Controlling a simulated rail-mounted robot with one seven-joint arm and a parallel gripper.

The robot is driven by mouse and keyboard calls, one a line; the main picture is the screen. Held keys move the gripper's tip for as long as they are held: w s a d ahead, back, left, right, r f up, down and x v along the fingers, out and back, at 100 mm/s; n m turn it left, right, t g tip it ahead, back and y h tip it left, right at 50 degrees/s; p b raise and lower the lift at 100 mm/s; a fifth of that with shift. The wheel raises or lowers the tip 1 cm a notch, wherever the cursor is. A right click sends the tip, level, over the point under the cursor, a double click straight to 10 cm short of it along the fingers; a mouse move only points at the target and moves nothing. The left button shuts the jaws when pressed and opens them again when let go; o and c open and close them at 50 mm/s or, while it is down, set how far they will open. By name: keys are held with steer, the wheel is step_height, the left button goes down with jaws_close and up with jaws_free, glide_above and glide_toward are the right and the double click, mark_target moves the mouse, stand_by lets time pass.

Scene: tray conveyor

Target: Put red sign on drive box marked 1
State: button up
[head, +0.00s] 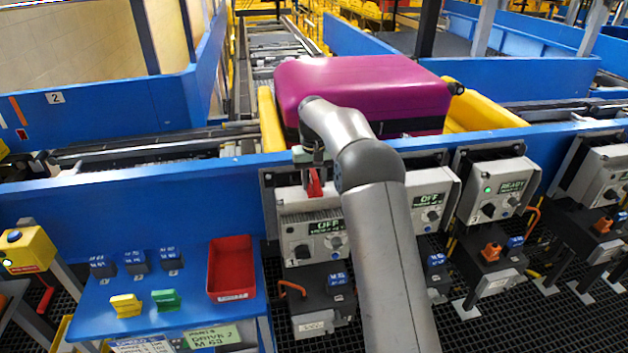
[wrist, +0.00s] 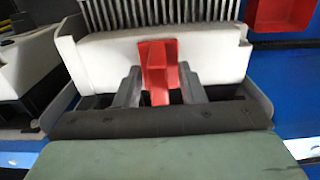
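My gripper (head: 313,165) is above the top edge of the leftmost drive box (head: 297,228), in front of the blue conveyor side. Its fingers (wrist: 159,90) are shut on the red sign (wrist: 158,62), one finger on each side of its stem. In the head view the red sign (head: 314,186) hangs below the fingers, in front of the box's upper part. The leftmost box's display reads OFF.
More drive boxes stand to the right, one showing OFF (head: 430,200) and one READY (head: 500,188). A blue shelf holds a yellow sign (head: 125,305), a green sign (head: 166,299) and a red bin (head: 231,268). A magenta suitcase (head: 365,88) lies behind my arm.

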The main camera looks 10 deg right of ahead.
mark_target(314, 174)
step_height(314, 174, up, 12)
steer(key=shift+r, duration=0.2)
steer(key=s+a+r, duration=0.1)
steer(key=s+r, duration=0.2)
steer(key=s, duration=0.7)
steer(key=s+f, duration=0.4)
steer(key=s, duration=0.7)
steer(key=s+f, duration=0.3)
steer(key=s, duration=0.9)
steer(key=s+f, duration=0.4)
steer(key=s, duration=0.7)
steer(key=shift+s+f+t, duration=0.3)
steer(key=shift+s+t, duration=0.05)
steer(key=shift+t, duration=0.05)
